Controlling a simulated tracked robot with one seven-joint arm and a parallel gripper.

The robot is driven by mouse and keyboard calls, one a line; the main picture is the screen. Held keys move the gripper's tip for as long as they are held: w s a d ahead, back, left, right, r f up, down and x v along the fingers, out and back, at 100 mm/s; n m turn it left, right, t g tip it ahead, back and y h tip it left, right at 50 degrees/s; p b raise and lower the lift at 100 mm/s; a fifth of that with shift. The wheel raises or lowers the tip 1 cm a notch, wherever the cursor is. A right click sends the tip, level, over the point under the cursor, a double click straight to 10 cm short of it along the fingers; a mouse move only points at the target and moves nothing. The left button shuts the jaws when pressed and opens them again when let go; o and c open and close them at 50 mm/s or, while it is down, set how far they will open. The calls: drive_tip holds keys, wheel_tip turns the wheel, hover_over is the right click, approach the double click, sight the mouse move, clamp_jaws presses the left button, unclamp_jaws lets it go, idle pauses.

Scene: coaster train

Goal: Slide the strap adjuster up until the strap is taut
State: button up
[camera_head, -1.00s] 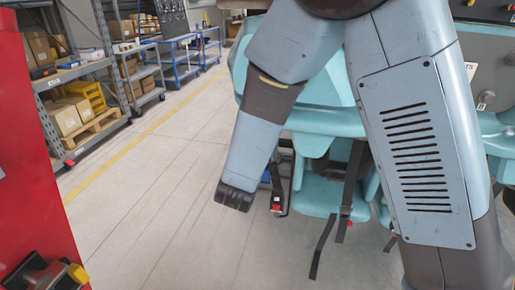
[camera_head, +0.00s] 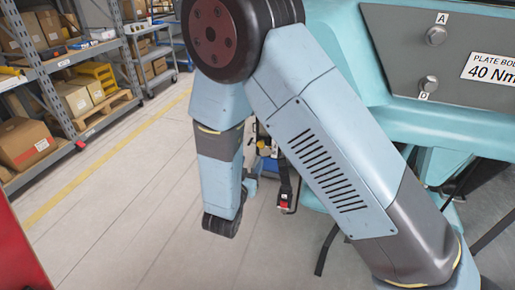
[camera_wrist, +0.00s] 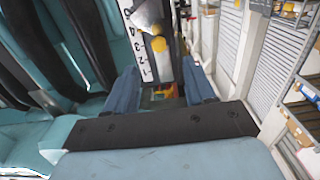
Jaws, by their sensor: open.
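In the wrist view the two blue fingers of my gripper (camera_wrist: 160,90) stand wide apart with nothing held between them. Beyond them is a white plate with black numbers (camera_wrist: 137,45), carrying a grey metal piece and a yellow round part (camera_wrist: 158,43). Wide black straps (camera_wrist: 90,40) run over the teal seats (camera_wrist: 60,90) at the left. In the head view a black strap with a red buckle (camera_head: 285,199) hangs beside the teal car (camera_head: 330,45), and a loose strap (camera_head: 326,250) lies lower. I cannot tell which part is the strap adjuster. My arm hides much of the car.
A grey panel (camera_head: 400,20) with bolts and a torque label is on the car. Shelving with boxes (camera_head: 75,95) stands at the left, and a red surface (camera_head: 20,255) is at the lower left. The floor (camera_head: 125,215) between is clear. Shelves also show right in the wrist view (camera_wrist: 300,100).

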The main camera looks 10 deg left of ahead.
sight(260, 145)
drive_tip(key=w, duration=0.8)
drive_tip(key=shift+w+d, duration=0.4)
drive_tip(key=shift+c, duration=0.4)
clamp_jaws()
